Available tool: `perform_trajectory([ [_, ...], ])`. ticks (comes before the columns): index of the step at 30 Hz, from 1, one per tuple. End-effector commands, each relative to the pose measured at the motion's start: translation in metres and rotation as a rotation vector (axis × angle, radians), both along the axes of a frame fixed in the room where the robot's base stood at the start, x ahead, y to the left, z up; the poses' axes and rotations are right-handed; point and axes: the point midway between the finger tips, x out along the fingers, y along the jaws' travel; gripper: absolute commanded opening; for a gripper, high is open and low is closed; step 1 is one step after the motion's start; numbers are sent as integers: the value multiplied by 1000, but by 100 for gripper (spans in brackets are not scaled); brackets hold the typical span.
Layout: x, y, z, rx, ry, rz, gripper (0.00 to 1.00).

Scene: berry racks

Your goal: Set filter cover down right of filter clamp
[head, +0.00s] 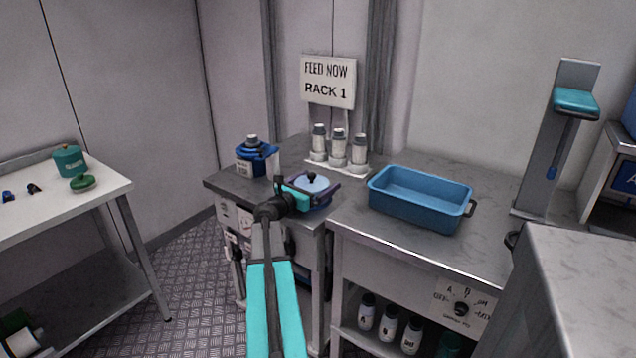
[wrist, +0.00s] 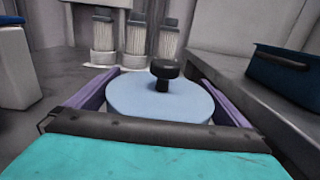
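The filter cover (head: 316,182) is a light blue disc with a black knob. It lies between the two purple fingers of my gripper (head: 311,190), which flank it closely on both sides. In the wrist view the cover (wrist: 160,98) fills the space between the fingers and looks level. In the head view it appears over the front part of the left counter; its height above the surface is hard to tell. A blue clamp-like piece around a capped canister, seemingly the filter clamp (head: 262,153), stands on the counter to the left of my gripper. Its lower part also shows at the wrist view's left edge.
Three grey-capped bottles (head: 338,150) stand in a white holder behind the cover. A blue tray (head: 420,207) sits on the right counter (head: 490,190). The left counter (head: 290,152) has bare room between the clamp and the bottles. A sign (head: 328,81) hangs behind.

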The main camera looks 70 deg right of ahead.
Motion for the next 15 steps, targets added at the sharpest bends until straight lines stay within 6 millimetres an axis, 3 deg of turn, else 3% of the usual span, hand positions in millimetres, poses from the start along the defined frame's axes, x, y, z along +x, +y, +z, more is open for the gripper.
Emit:
perform_trajectory([
  [9,0,0,4,0,0,0,100],
  [15,4,15,3,0,0,1,100],
])
